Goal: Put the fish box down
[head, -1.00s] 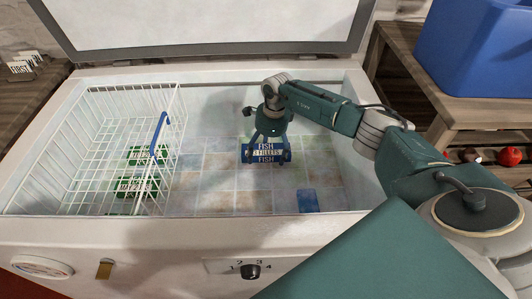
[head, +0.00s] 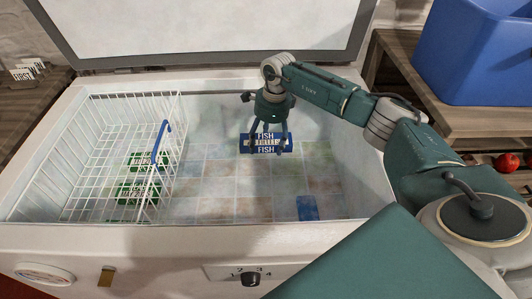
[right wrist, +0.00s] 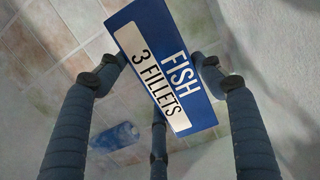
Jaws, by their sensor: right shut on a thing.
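The fish box (head: 266,150) is blue with a white band and reads "FISH" and "3 FILLETS". In the head view it is inside the open chest freezer (head: 120,238), near the middle. My right gripper (head: 268,133) comes down from above and is shut on the box. In the right wrist view the box (right wrist: 165,68) lies between the fingers of the gripper (right wrist: 157,80), tilted in the picture, with the tiled freezer floor behind it. Whether the box touches the floor, I cannot tell. My left gripper is not in view.
A white wire basket (head: 62,157) with green packages (head: 137,190) fills the freezer's left side. A blue item (head: 307,207) lies on the freezer floor at front right. Bare tiled floor surrounds the box. The lid stands open behind.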

